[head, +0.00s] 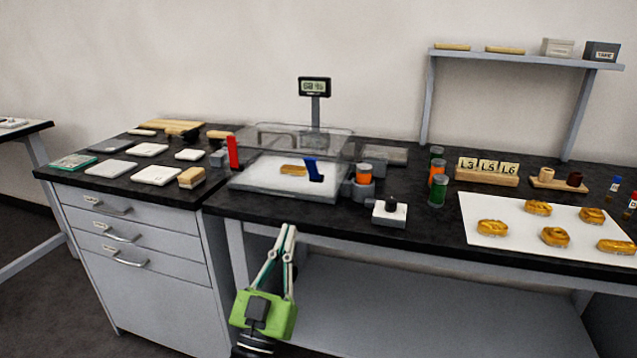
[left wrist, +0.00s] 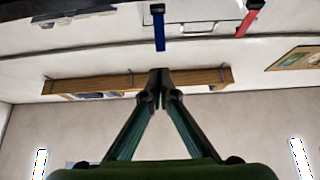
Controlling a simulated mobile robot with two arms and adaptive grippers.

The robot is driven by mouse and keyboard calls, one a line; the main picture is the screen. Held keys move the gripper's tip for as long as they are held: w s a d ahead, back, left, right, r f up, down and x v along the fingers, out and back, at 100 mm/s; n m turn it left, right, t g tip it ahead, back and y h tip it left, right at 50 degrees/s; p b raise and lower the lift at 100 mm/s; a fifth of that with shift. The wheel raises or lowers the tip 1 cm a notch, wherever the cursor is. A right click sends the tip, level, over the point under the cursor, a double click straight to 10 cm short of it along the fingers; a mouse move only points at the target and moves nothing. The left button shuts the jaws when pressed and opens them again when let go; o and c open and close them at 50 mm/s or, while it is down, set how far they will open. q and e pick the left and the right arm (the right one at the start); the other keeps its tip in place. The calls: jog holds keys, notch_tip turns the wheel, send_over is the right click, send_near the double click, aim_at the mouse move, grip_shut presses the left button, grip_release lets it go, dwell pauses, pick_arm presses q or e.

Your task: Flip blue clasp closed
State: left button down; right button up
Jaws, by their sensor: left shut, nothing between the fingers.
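The blue clasp (head: 314,170) stands up, slightly tilted, at the front right of a clear case (head: 262,190) on the black bench. It also shows in the left wrist view as a blue bar with a dark end (left wrist: 159,30). A red clasp (head: 234,152) stands upright at the case's left side and shows at the upper right of the left wrist view (left wrist: 247,20). My left gripper (head: 288,229) is shut and empty, in front of the bench edge, below and left of the blue clasp and apart from it. My right gripper is not in view.
A gold fragment (head: 292,170) lies inside the case. Orange-and-grey jars (head: 364,174) and a small white box with a black knob (head: 390,213) stand close to its right. A white mat (head: 510,232) with several gold pieces lies further right. The bench's front edge is near my gripper.

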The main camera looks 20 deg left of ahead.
aim_at(309, 163)
pick_arm(q)
jog(key=shift+a+r, duration=0.1)
jog(key=shift+r, duration=0.05)
jog(key=x, duration=1.2)
jog(key=shift+w+r, duration=0.2)
jog(key=shift+w, duration=0.15)
jog(key=shift+w+r, duration=0.3)
jog(key=shift+w, duration=0.15)
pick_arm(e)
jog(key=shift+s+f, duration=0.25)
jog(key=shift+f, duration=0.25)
pick_arm(q)
jog(key=shift+w, duration=0.15)
